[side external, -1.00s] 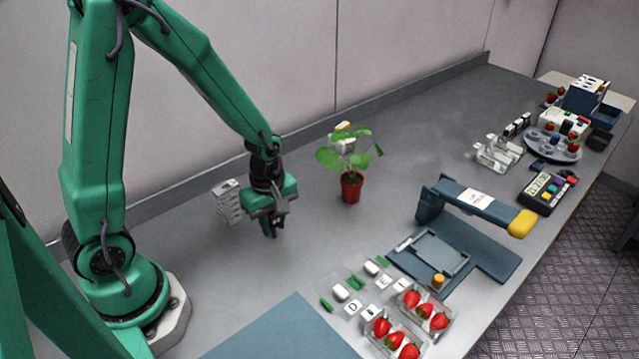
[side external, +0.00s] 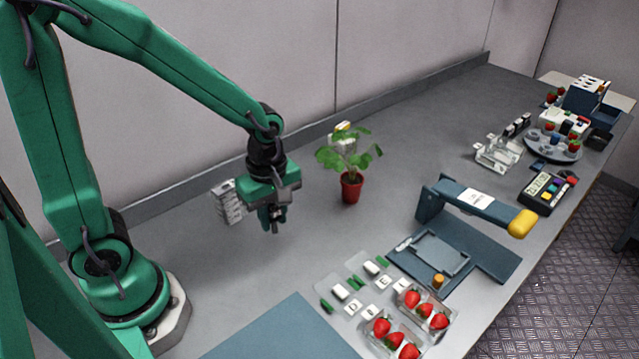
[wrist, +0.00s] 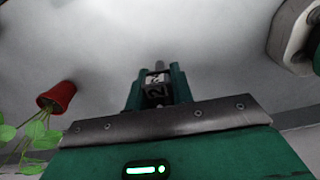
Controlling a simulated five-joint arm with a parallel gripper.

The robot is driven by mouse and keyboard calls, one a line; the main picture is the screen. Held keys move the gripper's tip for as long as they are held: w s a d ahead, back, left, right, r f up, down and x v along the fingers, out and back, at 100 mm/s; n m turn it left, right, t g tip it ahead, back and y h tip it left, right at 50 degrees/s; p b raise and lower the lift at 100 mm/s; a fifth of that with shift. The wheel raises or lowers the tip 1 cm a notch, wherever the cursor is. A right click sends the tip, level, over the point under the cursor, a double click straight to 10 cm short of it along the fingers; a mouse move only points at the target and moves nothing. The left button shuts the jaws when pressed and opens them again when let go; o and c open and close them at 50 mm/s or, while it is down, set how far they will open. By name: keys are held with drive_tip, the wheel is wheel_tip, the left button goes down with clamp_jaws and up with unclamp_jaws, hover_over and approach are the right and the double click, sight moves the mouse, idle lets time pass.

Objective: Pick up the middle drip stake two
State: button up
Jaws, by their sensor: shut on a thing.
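My gripper (side external: 271,220) is above the bench, between a white slotted rack (side external: 228,203) on its left and the potted plant on its right. In the wrist view its two green fingers (wrist: 157,88) are shut on a small dark piece with a pale face bearing a mark like a 2, which I take as drip stake two (wrist: 157,80). Most of the stake is hidden between the fingers. In the side view the fingers hide it, and I cannot make out single stakes in the rack.
A strawberry plant in a red pot (side external: 351,188) stands close to the right of my gripper. A blue press-like device (side external: 470,207) with a yellow handle end and strawberry punnets (side external: 424,307) stand further right. The bench in front of my gripper is clear.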

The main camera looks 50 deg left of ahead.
drive_tip(key=s+d+r, duration=0.3)
drive_tip(key=d, duration=0.2)
drive_tip(key=shift+d+r, duration=0.3)
drive_tip(key=shift+r, duration=0.1)
drive_tip(key=shift+w, duration=0.15)
idle(0.4)
